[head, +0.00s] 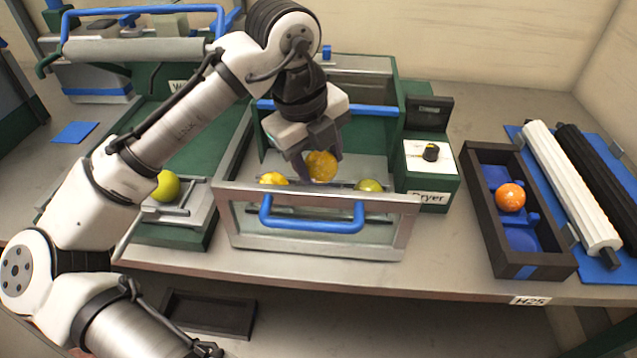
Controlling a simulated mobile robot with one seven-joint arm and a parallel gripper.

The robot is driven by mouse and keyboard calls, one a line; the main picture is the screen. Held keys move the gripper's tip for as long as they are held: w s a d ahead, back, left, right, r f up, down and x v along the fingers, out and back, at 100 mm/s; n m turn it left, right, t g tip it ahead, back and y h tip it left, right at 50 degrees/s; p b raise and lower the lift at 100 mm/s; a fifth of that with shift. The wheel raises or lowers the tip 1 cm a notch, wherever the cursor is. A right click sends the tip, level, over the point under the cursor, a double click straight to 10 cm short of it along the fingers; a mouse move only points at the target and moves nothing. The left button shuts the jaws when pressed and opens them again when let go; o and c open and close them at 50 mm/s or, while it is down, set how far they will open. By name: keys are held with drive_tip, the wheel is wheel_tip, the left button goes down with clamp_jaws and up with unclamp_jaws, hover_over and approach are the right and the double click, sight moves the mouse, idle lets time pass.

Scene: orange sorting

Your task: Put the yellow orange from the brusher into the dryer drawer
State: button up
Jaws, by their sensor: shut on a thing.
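My gripper (318,143) is shut on a yellow orange (321,166) and holds it over the dryer drawer (405,212). The drawer is pulled open, with a clear front and a blue handle (312,224). Inside it, another yellow orange (273,179) lies at the left and a green-yellow one (369,186) at the right. The held orange is between these two; I cannot tell whether it touches the drawer floor. The dryer (430,190) carries a label and a black knob. No part is clearly labelled as the brusher.
A dark box (483,205) with blue inside holds a bright orange fruit (510,197) at the right. White (572,185) and black (605,175) rollers lie beside it. At the left, a yellow-green fruit (166,185) sits by a metal tray (188,212), partly behind my arm.

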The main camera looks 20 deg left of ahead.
drive_tip(key=shift+s+a+x, duration=0.1)
drive_tip(key=shift+s+x, duration=0.05)
drive_tip(key=shift+x, duration=0.75)
drive_tip(key=shift+s+a+x, duration=0.1)
drive_tip(key=shift+s+x, duration=0.1)
drive_tip(key=shift+x, duration=0.7)
drive_tip(key=shift+s+a+x, duration=0.1)
drive_tip(key=shift+s+x, duration=0.05)
drive_tip(key=shift+x, duration=0.75)
drive_tip(key=shift+a+f, duration=0.1)
drive_tip(key=shift+f, duration=0.15)
drive_tip(key=o, duration=0.7)
drive_tip(key=shift+o, duration=0.2)
drive_tip(key=v, duration=1.2)
